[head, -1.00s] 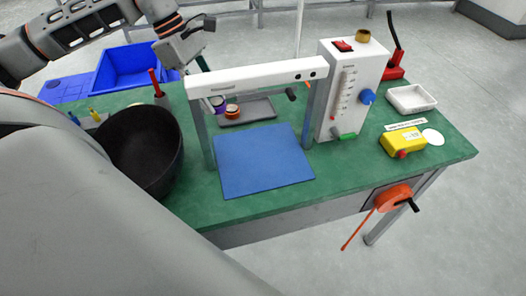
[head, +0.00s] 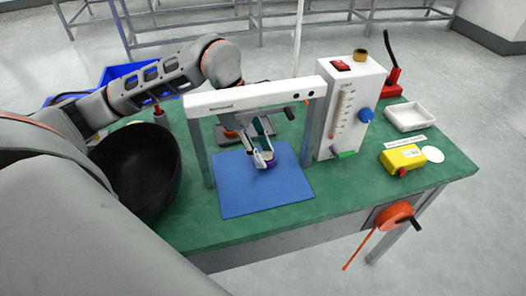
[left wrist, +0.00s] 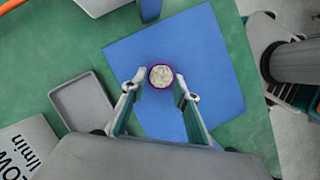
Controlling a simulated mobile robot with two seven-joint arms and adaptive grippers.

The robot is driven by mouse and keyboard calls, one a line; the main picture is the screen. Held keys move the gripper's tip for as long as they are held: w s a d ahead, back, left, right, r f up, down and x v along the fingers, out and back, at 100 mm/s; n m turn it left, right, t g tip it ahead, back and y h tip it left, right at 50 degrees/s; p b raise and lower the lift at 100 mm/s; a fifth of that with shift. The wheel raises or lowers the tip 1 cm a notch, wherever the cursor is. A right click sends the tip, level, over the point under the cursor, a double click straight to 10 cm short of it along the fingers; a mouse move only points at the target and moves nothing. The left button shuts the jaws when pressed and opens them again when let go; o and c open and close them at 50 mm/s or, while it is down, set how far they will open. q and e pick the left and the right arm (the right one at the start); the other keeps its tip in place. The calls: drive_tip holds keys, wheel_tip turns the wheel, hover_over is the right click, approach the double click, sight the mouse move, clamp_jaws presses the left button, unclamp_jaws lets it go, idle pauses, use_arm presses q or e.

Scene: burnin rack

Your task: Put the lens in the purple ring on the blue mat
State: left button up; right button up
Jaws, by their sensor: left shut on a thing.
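The lens in the purple ring (left wrist: 161,76) sits between my left gripper's fingertips, its pale round face showing in the left wrist view. In the head view the purple-ringed lens (head: 271,164) is over the middle of the blue mat (head: 240,195). My left gripper (head: 265,160) is shut on it, reaching down behind the white crossbar. I cannot tell whether the lens touches the mat. The mat also fills the middle of the left wrist view (left wrist: 215,60). My right gripper is not in view.
A white crossbar (head: 250,97) on two posts spans the mat's back part, close to my left arm. A grey tray (left wrist: 80,105) lies behind the mat. A black bowl (head: 135,175) stands left, a white flowmeter box (head: 350,110) right. The mat's front is clear.

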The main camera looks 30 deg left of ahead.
use_arm(q)
drive_tip(key=shift+d+f, duration=0.1)
drive_tip(key=shift+f, duration=0.1)
drive_tip(key=shift+f, duration=0.1)
drive_tip(key=o, duration=0.8)
drive_tip(key=shift+r, duration=0.25)
drive_tip(key=s+a, duration=0.1)
drive_tip(key=a, duration=0.3)
drive_tip(key=s+a, duration=0.1)
drive_tip(key=a, duration=0.3)
drive_tip(key=s+a+r, duration=0.1)
drive_tip(key=a, duration=0.3)
